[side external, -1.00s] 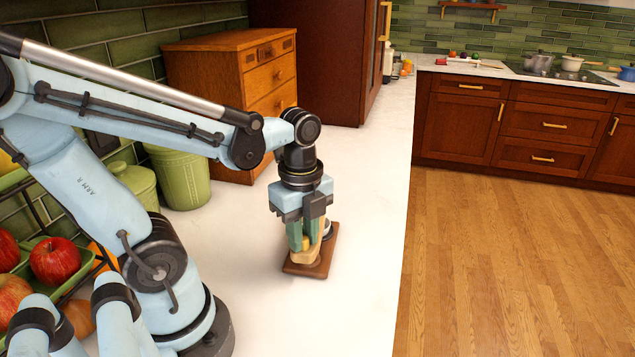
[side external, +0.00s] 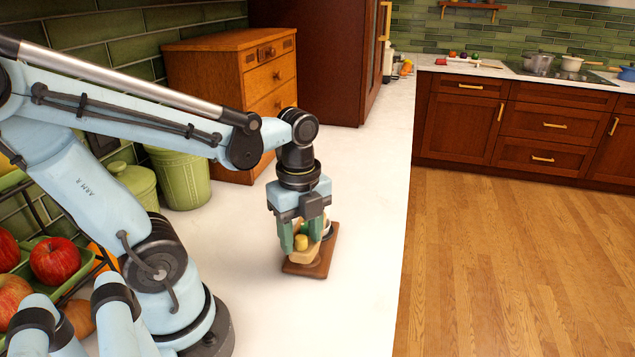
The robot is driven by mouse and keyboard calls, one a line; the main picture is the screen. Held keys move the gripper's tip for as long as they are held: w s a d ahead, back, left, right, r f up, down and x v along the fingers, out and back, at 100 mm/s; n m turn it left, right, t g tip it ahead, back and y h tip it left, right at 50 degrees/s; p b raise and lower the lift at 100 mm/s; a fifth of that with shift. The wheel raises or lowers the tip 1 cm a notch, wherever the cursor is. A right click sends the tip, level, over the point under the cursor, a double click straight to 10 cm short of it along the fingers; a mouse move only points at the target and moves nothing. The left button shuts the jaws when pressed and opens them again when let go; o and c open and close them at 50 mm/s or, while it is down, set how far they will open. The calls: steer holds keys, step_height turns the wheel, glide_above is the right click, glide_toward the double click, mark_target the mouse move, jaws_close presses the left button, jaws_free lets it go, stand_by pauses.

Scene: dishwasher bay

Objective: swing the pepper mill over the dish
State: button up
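My gripper (side external: 301,242) points down over a brown board on the counter. Its two green fingers are spread apart, one to each side of a small yellow piece (side external: 301,242). A tan, shallow wooden-looking dish (side external: 308,255) sits on the board, below and between the fingertips. A small white and dark object (side external: 328,229) stands just behind the right finger, mostly hidden. I cannot make out which of these is the pepper mill. Whether the fingers touch the yellow piece or the dish cannot be told.
The brown board (side external: 303,270) lies on the white counter (side external: 362,190), clear around it. A wooden drawer cabinet (side external: 225,80) and green canisters (side external: 180,178) stand behind. The counter's right edge drops to the floor.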

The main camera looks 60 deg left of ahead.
steer(key=shift+r, duration=0.15)
step_height(320, 180, up, 12)
stand_by(0.7)
steer(key=w+d+f+n+t, duration=0.3)
steer(key=w+f+n+t, duration=0.3)
steer(key=n, duration=1.1)
steer(key=shift+d+f+t, duration=0.25)
steer(key=shift+f+t, duration=0.35)
steer(key=shift+f, duration=0.35)
